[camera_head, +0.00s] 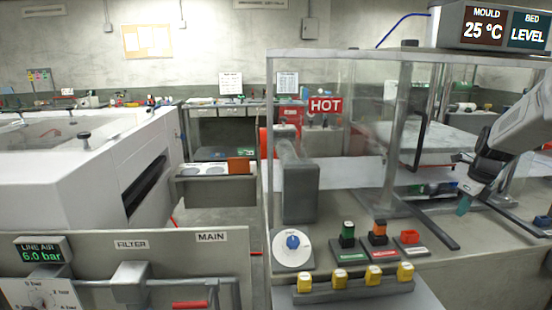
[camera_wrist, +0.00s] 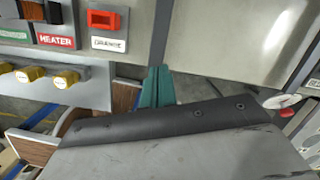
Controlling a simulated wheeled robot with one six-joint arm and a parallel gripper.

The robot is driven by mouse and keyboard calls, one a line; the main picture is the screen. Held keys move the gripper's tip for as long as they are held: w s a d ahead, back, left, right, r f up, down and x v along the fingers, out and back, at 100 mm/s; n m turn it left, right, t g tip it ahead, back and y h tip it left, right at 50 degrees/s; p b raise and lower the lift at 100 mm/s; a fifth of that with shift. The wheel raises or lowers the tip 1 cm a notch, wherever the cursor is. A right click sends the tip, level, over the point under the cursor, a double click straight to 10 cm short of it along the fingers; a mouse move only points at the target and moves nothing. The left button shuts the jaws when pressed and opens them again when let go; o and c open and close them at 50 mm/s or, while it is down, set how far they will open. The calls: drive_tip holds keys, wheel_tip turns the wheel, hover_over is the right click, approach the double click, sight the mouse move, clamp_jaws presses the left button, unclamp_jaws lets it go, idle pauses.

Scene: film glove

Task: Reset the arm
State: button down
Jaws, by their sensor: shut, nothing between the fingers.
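My arm comes in from the right edge in the head view. My gripper (camera_head: 464,206) points down at the right, in front of the clear-walled machine, with its teal fingertips together. In the wrist view my gripper (camera_wrist: 157,86) shows as two teal fingers side by side, shut and empty. The fingers are near the front edge of the machine's control panel. I cannot tell how far they are above it.
A control panel carries a blue-centred dial (camera_head: 293,242), a green switch (camera_head: 347,232), an orange switch (camera_head: 379,230), a red switch (camera_head: 410,237) and several yellow knobs (camera_head: 374,274). A white machine (camera_head: 150,150) is at left.

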drive_tip(key=s+a+r+n, duration=0.2)
drive_tip(key=s+a+n, duration=0.7)
drive_tip(key=s, duration=0.3)
drive_tip(key=s+a+r+n, duration=0.3)
drive_tip(key=s+a+n, duration=0.6)
drive_tip(key=s+n, duration=0.2)
drive_tip(key=s+a+r+n, duration=0.3)
drive_tip(key=s+a+n, duration=0.7)
drive_tip(key=s, duration=0.5)
drive_tip(key=shift+s+n+g+h, duration=0.15)
drive_tip(key=shift+n+g+h, duration=0.15)
drive_tip(key=shift+g, duration=0.1)
